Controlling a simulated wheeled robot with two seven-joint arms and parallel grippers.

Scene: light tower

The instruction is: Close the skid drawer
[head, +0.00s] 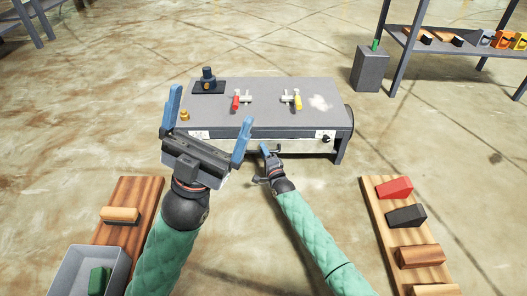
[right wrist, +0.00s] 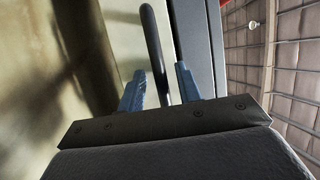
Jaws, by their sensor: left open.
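The skid (head: 270,100) is a low grey bench in the middle of the head view. Its drawer (head: 305,146) shows as a pale front under the top on the near side; how far it stands out is hard to tell. My right gripper (head: 266,151) is low at the drawer front. In the right wrist view its blue fingers (right wrist: 158,85) are apart, with a dark curved handle bar (right wrist: 152,42) between them, seemingly not clamped. My left gripper (head: 207,120) is open and empty, raised in front of the skid's left part, and hides some of it.
On the skid top are a black fixture (head: 208,82), a red-handled clamp (head: 236,100) and a yellow-handled clamp (head: 297,100). Wooden boards with blocks lie at left (head: 125,232) and right (head: 385,225). A grey bin (head: 66,270) stands front left. Floor between is clear.

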